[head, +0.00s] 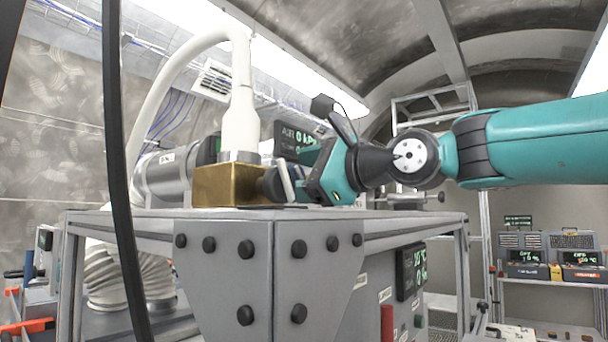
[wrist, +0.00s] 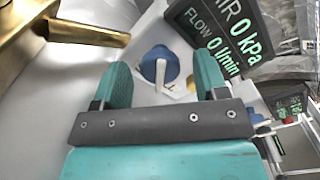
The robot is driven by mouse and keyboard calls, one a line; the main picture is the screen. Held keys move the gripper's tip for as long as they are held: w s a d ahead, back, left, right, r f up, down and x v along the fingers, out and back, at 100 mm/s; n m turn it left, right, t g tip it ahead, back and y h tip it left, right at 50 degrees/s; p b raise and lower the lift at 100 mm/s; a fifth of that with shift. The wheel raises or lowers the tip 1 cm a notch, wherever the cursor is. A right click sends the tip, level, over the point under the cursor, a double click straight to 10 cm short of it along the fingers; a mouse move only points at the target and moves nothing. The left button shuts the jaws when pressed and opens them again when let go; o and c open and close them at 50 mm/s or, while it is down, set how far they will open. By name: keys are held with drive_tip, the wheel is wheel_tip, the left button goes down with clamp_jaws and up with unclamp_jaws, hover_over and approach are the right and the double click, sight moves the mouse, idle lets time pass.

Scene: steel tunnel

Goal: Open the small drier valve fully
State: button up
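A blue round knob-like part (wrist: 160,66) with a pale grey piece across it shows in the wrist view, on a light surface. It looks like the small drier valve, but I see no label on it. My gripper (wrist: 163,80) is open, its two teal fingers apart on either side of the blue part in the picture. I cannot tell whether the fingers reach around it, and I see no contact. In the head view my gripper (head: 281,185) is at the right side of a brass block (head: 222,186), above the grey bench. The blue part cannot be made out there.
A brass stub (wrist: 90,33) is left of the fingers. A display reading AIR 0 kPa and FLOW 0 l/min (wrist: 222,35) stands close behind on the right. A white hose (head: 240,110) rises from the brass block. The grey bench frame (head: 273,260) is below my arm.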

idle(0.3)
drive_tip(key=b+v, duration=0.6)
drive_tip(key=v, duration=1.1)
drive_tip(key=shift+b, duration=0.4)
drive_tip(key=shift+s+d, duration=0.15)
drive_tip(key=p+x, duration=0.1)
drive_tip(key=x, duration=1.6)
drive_tip(key=shift+p, duration=0.35)
